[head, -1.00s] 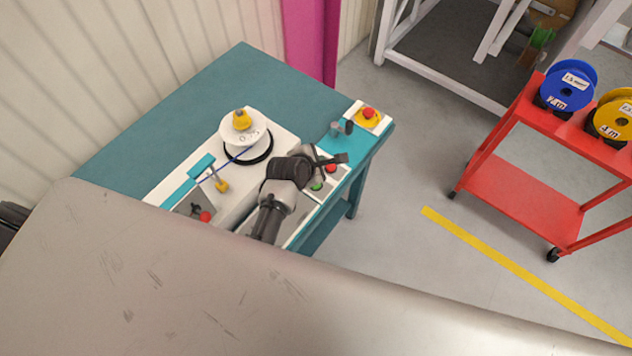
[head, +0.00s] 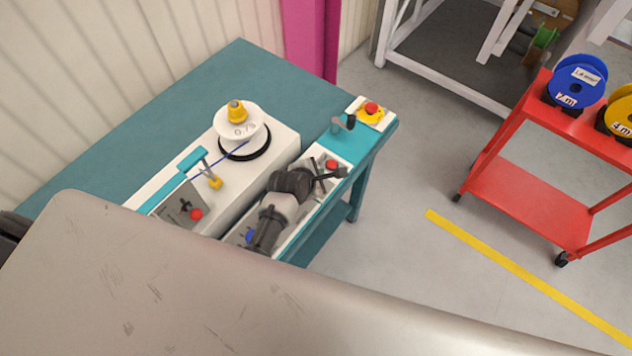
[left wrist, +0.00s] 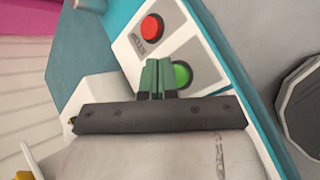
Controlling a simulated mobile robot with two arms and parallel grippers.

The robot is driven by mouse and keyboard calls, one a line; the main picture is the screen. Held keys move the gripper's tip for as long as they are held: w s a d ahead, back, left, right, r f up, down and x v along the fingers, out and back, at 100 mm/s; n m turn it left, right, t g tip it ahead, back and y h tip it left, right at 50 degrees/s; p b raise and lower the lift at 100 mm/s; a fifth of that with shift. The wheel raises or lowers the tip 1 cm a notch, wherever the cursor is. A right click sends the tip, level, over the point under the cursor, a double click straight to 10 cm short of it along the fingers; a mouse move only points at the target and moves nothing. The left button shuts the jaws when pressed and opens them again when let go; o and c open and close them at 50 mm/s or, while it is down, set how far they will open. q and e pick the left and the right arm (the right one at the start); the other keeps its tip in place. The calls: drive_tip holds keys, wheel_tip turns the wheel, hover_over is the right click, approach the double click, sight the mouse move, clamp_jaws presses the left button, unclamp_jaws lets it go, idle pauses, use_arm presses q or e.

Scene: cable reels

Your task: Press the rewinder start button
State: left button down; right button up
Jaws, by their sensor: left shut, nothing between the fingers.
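The rewinder's control strip shows a red button (head: 332,165), which is marked STOP in the left wrist view (left wrist: 151,27). A green button (left wrist: 182,74) sits beside it on its own grey plate. My left gripper (head: 320,178) is over this strip. Its shut, empty fingers (left wrist: 158,78) overlap the left edge of the green button in the left wrist view; I cannot tell whether they touch it. In the head view the green button is hidden by the gripper. My right gripper is not in view.
The teal bench (head: 240,65) bears a white reel (head: 238,122) with a yellow knob, a red-knobbed lever (head: 196,214), a small crank (head: 345,124) and a red-and-yellow emergency stop (head: 371,110). A red cart (head: 525,190) with blue and yellow reels stands to the right, across clear floor.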

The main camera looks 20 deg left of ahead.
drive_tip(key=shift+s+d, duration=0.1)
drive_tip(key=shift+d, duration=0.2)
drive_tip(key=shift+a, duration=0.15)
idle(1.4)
use_arm(q)
drive_tip(key=shift+f, duration=0.15)
drive_tip(key=shift+f, duration=0.3)
